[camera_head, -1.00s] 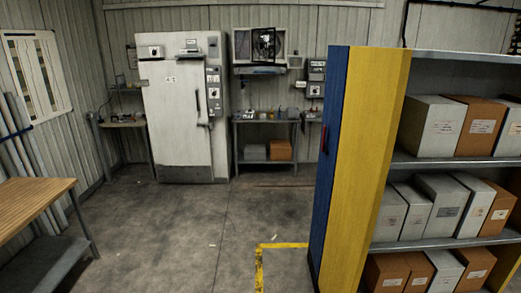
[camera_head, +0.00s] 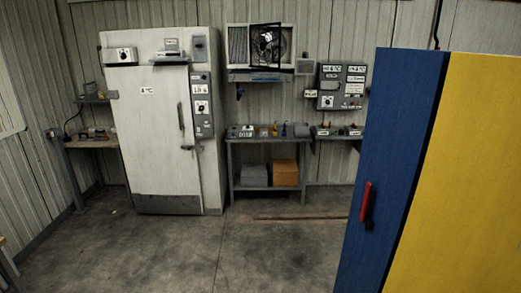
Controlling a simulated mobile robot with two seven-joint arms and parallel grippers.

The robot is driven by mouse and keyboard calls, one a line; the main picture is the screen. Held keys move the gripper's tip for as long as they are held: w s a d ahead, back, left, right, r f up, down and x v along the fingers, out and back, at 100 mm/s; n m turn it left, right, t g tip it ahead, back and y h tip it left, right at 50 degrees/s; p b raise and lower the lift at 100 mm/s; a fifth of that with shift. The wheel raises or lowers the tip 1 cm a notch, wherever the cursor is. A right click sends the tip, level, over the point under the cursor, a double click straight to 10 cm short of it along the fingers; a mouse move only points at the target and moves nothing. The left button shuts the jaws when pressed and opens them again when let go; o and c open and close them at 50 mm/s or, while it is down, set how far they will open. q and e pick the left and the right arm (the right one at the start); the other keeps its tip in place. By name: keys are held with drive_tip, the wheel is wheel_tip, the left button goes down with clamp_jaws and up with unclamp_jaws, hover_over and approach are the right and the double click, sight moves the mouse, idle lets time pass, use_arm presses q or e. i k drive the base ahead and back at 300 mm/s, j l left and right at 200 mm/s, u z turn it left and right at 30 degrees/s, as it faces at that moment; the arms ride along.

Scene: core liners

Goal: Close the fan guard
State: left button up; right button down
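The fan unit (camera_head: 240,46) is mounted on the back wall above a small workbench, right of the tall white cold-room cabinet. Its dark framed guard (camera_head: 265,46) shows in front of the unit's right part, and a round fan shows through it. The guard appears to stand at an angle to the unit, swung out, but it is small and far off. Neither of my grippers shows in the view.
A blue and yellow cabinet (camera_head: 394,160) with a red handle stands close on the right. The workbench (camera_head: 267,143) under the fan carries small items, with boxes on its lower shelf. A long thin strip (camera_head: 300,218) lies on the floor before it. The middle floor is clear.

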sight(262, 46)
drive_tip(key=i, duration=2.2)
drive_tip(key=i+u, duration=0.1)
drive_tip(key=i, duration=0.45)
drive_tip(key=i+l+u, duration=0.1)
drive_tip(key=i, duration=0.4)
drive_tip(key=i+l+u, duration=0.1)
drive_tip(key=i, duration=0.45)
drive_tip(key=i+l+u, duration=0.1)
drive_tip(key=i+l, duration=0.2)
drive_tip(key=i, duration=0.2)
drive_tip(key=i+l+u, duration=0.3)
drive_tip(key=i+l, duration=0.2)
drive_tip(key=i+l+u, duration=0.35)
drive_tip(key=l, duration=0.25)
drive_tip(key=i, duration=0.1)
